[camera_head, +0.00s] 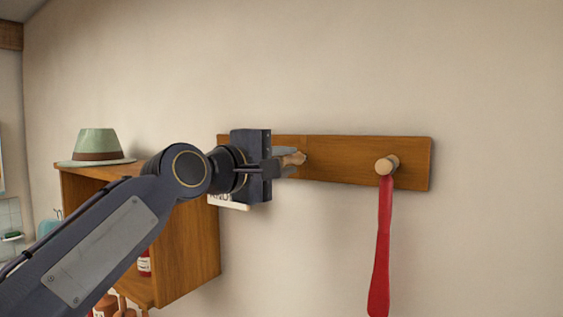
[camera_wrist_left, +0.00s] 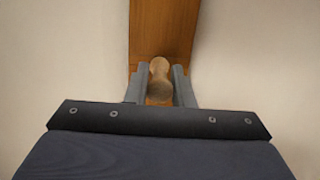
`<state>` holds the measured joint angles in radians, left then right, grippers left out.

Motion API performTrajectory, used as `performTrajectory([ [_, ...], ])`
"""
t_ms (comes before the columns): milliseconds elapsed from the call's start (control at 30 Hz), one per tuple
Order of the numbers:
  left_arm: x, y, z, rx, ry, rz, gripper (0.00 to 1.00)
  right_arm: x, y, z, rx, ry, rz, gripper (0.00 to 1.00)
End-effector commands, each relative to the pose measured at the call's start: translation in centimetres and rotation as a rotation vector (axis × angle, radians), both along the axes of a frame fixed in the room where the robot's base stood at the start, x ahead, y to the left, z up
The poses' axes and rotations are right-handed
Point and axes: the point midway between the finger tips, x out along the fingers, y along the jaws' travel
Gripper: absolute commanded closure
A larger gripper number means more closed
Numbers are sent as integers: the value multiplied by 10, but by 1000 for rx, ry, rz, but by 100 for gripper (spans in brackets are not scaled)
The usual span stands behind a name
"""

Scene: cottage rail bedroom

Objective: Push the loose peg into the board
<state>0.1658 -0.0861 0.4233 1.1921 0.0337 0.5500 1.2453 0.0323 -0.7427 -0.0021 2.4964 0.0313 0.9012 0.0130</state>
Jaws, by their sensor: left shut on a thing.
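The loose peg (camera_head: 295,158) is light wood with a rounded end. My left gripper (camera_head: 288,162) is shut on it in front of the wooden board (camera_head: 345,161) on the wall. In the left wrist view the peg (camera_wrist_left: 158,78) sits between the two grey fingers (camera_wrist_left: 158,88), with the board (camera_wrist_left: 162,30) behind it. The peg's far end and any hole in the board are hidden, so I cannot tell how deep it sits. My right gripper is not in view.
A fixed peg (camera_head: 386,164) on the board's right holds a hanging red strip (camera_head: 381,250). A wooden cabinet (camera_head: 195,255) with a green hat (camera_head: 97,146) on top stands at the left, behind my arm. A white piece with lettering (camera_head: 228,202) is partly hidden below my gripper. The wall at right is clear.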

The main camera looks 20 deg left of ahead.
Motion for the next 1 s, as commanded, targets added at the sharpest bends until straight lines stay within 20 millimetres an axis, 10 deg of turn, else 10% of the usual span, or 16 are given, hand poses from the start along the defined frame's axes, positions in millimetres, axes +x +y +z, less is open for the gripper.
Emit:
performTrajectory([
  [767, 19, -3, 0, 0, -1, -1, 99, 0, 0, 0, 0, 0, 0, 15],
  [800, 19, -3, 0, 0, -1, -1, 74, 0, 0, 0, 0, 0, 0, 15],
  [1000, 18, -3, 0, 0, -1, 0, 53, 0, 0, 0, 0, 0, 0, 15],
])
